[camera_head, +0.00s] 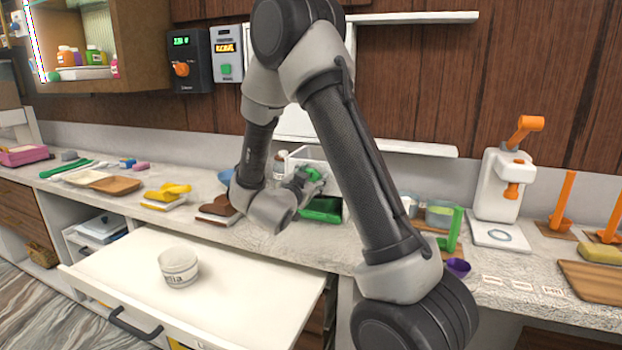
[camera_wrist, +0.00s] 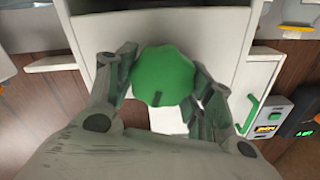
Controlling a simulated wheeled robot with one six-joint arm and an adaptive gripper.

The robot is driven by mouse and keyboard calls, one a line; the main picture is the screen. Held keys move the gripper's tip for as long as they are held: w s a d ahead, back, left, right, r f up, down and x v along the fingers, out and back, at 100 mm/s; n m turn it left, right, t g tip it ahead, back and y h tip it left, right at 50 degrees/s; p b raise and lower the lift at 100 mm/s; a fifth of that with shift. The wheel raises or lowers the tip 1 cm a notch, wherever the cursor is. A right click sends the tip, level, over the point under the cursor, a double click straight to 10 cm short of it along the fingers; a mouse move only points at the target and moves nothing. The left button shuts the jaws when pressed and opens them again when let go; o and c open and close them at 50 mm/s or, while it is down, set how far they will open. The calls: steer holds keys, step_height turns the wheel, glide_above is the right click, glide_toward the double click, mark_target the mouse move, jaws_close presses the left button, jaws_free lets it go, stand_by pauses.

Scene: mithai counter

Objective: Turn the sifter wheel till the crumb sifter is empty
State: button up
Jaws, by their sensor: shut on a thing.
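The sifter wheel is a green scalloped knob (camera_wrist: 163,76) with a dark mark near its lower edge, in the middle of the wrist view. My gripper (camera_wrist: 164,88) is shut on it, one finger on each side. In the head view the green wheel (camera_head: 314,173) shows small at the counter's back, with my gripper (camera_head: 308,181) at it. The white sifter body (camera_head: 308,155) is behind it, partly covered by my arm. A green tray (camera_head: 322,210) sits below. The sifter's inside and any crumbs are hidden.
A drawer (camera_head: 227,255) stands open in front of the counter, with a white labelled tub (camera_head: 178,267) in it. A brown block (camera_head: 217,207) lies left of the gripper. A green-handled stand (camera_head: 455,232) and a purple cup (camera_head: 458,267) stand at right. A white shelf (camera_head: 415,149) hangs behind.

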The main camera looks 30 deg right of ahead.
steer(key=m, duration=0.5)
steer(key=shift+s+f+m, duration=0.1)
steer(key=shift+m, duration=0.2)
steer(key=m, duration=0.6)
steer(key=shift+d+f, duration=0.1)
steer(key=shift+f, duration=0.1)
steer(key=m, duration=0.5)
steer(key=shift+f+m, duration=0.15)
steer(key=shift+m, duration=0.15)
steer(key=m, duration=0.5)
steer(key=shift+f, duration=0.1)
steer(key=shift+m, duration=0.4)
steer(key=o, duration=1)
